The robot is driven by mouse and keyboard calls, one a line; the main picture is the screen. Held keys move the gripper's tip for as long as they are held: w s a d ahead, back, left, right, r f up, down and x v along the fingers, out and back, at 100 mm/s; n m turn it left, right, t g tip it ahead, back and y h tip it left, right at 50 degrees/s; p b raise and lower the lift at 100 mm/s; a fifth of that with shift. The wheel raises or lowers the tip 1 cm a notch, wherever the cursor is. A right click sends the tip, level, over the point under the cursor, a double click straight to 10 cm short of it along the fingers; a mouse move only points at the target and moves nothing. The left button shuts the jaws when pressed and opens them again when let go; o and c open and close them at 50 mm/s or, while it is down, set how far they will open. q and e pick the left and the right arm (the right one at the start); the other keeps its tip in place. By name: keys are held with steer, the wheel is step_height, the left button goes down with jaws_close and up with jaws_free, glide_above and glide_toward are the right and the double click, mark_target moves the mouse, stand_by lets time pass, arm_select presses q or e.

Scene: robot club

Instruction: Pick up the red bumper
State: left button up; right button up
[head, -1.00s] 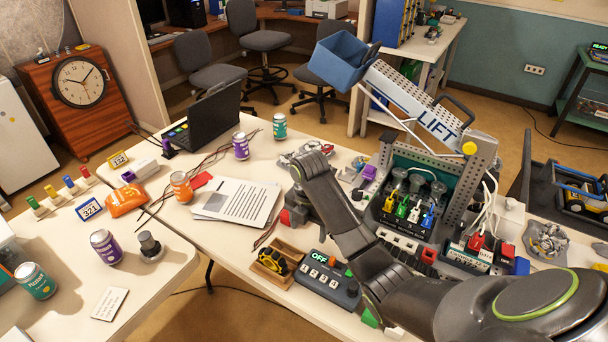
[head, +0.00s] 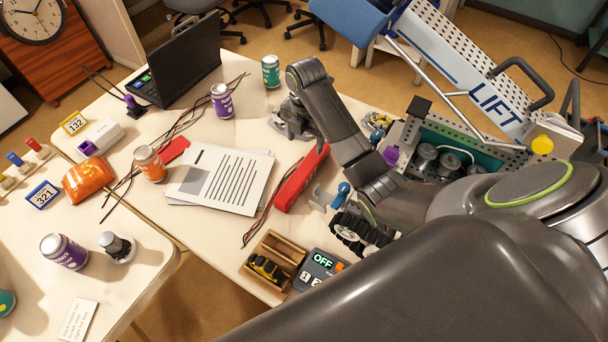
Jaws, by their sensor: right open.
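The red bumper (head: 302,178) is a long red bar. It lies slanted on the table, right of the printed sheets and left of my right forearm. Its length is in plain view, with no finger closed on it. My right gripper (head: 299,118) is open and empty, beyond the bumper's far end. It hangs from my bent right wrist, and its fingers are hard to make out against the grey parts behind. My left gripper is not in view.
Printed sheets (head: 225,180) lie left of the bumper. A wooden tray (head: 275,258) and an OFF display box (head: 322,266) are nearer. A black-wheeled item (head: 358,232) and small blue part (head: 343,191) stand right. The LIFT rig (head: 475,90) is behind my arm.

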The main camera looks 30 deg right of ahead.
steer(key=p, duration=0.1)
glide_toward(304, 169)
steer(key=f, duration=0.5)
steer(key=shift+s, duration=0.2)
steer(key=shift+f, duration=0.8)
steer(key=shift+w+f+p, duration=0.1)
steer(key=shift+f+p, duration=0.2)
steer(key=shift+f, duration=1.75)
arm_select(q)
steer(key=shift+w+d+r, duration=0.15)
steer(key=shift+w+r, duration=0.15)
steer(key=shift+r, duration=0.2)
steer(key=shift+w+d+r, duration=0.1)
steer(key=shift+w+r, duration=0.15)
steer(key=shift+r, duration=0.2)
arm_select(e)
steer(key=c, duration=1.2)
